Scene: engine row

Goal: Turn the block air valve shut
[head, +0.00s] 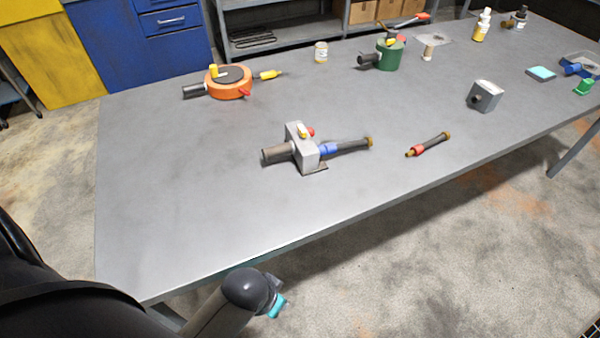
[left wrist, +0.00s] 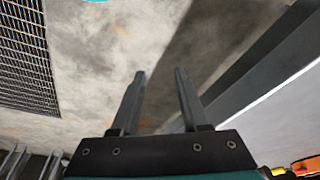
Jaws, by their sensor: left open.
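A grey block (head: 306,155), which looks like the block air valve, stands on the table. My left gripper (head: 277,303) is low, off the table's front edge, apart from the valve. In the left wrist view its two fingers (left wrist: 161,75) are apart and empty. My right gripper is not in view.
The grey table (head: 190,190) is clear around the valve's left and front. An orange round device (head: 229,88), a green one (head: 389,55), a small grey block (head: 486,96) and a loose red-ended hose (head: 429,144) lie around it. The table edge stands between my gripper and the valve.

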